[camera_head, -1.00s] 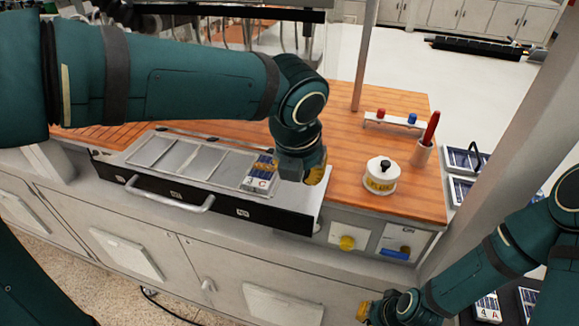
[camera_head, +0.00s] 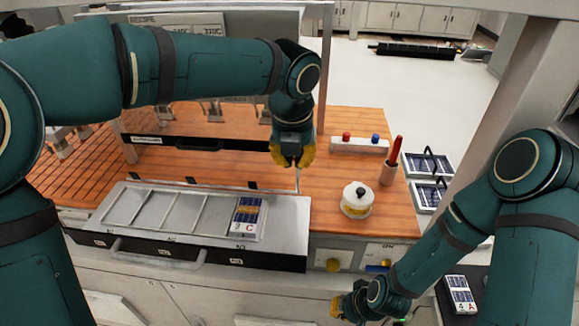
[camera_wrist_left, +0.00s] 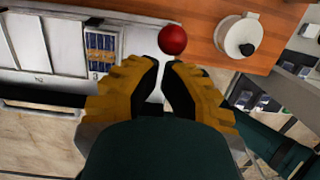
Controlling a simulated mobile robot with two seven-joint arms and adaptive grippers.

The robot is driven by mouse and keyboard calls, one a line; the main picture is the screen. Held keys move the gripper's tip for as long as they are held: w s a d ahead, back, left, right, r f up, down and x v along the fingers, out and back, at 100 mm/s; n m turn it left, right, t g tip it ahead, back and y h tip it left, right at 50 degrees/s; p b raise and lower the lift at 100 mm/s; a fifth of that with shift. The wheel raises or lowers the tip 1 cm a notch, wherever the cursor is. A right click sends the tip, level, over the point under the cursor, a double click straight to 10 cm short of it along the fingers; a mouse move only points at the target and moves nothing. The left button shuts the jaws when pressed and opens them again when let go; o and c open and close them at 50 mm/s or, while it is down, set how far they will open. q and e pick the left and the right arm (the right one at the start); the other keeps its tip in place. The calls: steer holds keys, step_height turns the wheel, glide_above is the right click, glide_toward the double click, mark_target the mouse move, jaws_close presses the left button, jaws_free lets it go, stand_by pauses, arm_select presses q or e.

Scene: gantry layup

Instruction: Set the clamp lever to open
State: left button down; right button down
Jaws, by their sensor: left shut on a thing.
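The clamp lever (camera_head: 298,181) shows in the head view as a thin upright rod at the back right corner of the grey tray drawer (camera_head: 285,215). Its upper end is hidden by my left gripper (camera_head: 293,162). In the left wrist view a red ball knob (camera_wrist_left: 172,40) shows at the tips of my left gripper's yellow fingers (camera_wrist_left: 164,70), which are closed around the lever's top end. My right gripper (camera_head: 345,306) is low at the front, apart from the lever; its finger opening is not clear.
A blue-and-white card pack (camera_head: 247,217) lies in the tray's right compartment; the others look empty.

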arm_select(q)
steer(key=shift+w+r, duration=0.1)
steer(key=shift+w, duration=0.8)
